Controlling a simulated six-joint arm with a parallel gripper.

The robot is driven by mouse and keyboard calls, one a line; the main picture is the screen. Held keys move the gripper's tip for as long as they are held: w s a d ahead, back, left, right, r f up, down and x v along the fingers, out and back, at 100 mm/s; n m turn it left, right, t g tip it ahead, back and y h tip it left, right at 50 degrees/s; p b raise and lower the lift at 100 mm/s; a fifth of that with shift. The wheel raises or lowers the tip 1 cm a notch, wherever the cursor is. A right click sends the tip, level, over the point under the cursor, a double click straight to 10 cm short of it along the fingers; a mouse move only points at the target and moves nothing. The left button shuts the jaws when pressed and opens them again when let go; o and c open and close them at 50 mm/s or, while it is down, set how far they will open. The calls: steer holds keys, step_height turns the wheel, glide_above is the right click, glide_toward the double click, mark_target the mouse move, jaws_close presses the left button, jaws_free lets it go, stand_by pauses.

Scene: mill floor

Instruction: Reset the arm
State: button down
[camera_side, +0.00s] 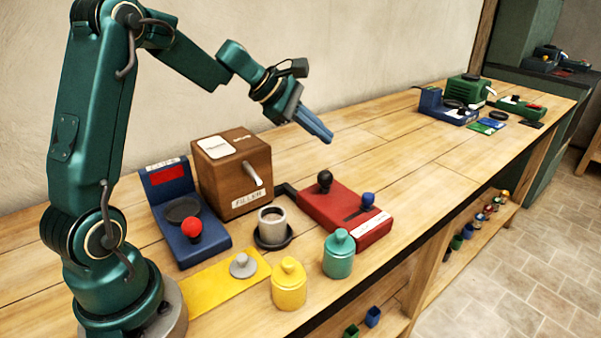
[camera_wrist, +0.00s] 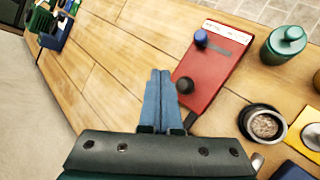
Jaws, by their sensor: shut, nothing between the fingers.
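My gripper (camera_side: 316,125) is raised in the air above the wooden bench, to the right of and above the wooden filler box (camera_side: 222,180). Its blue fingers are together and hold nothing. In the wrist view the shut fingers (camera_wrist: 160,82) point over bare planks, beside the red device (camera_wrist: 213,70). The red device also shows in the side view (camera_side: 330,212), with a black knob (camera_side: 325,181) and a blue knob (camera_side: 367,200). My arm is bent over the back of the bench, and the gripper touches nothing.
A cup (camera_side: 272,225) stands on a dark saucer. A blue device with a red knob (camera_side: 192,228), a yellow jar (camera_side: 289,285), a teal jar (camera_side: 338,253) and a yellow mat (camera_side: 215,286) are near my base. More devices (camera_side: 470,100) stand at the far end. The bench's middle is clear.

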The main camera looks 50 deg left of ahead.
stand_by(0.3)
steer(key=s+d+r+m, duration=0.8)
steer(key=s+d+m, duration=0.1)
steer(key=d, duration=0.4)
steer(key=s+d+f+m+g, duration=0.1)
steer(key=s+d+f+m, duration=0.1)
steer(key=s+m, duration=0.65)
steer(key=s+a+f+m+g+y, duration=0.1)
steer(key=s+a+f+m+y, duration=0.2)
steer(key=s, duration=0.4)
step_height(320, 180, down, 3)
steer(key=shift+s+a+r+m+g+y, duration=0.1)
steer(key=shift+s+a+m+g+y, duration=0.25)
steer(key=shift+a+m, duration=0.45)
